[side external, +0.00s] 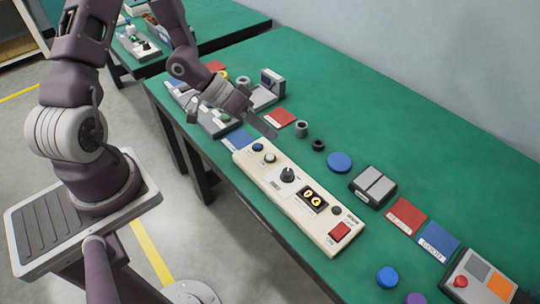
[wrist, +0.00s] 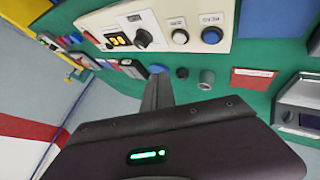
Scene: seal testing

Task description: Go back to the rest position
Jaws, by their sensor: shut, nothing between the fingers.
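My gripper (side external: 266,130) hangs above the green table, just beyond the far end of the cream control panel (side external: 268,187). Its fingers are shut with nothing between them. In the wrist view the closed fingers (wrist: 158,90) point toward the table, and the panel (wrist: 262,18) lies beyond them, partly cut off. The panel has a blue button (side external: 258,147), a white button (side external: 269,158), a black knob (side external: 287,175), a lit yellow display (side external: 314,197) and a red switch (side external: 340,231). The fingers appear apart from the panel.
Near the gripper are a red card (side external: 279,118), a grey ring (side external: 302,129), a black ring (side external: 318,145) and a device with a screen (side external: 268,88). The table's back right is clear.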

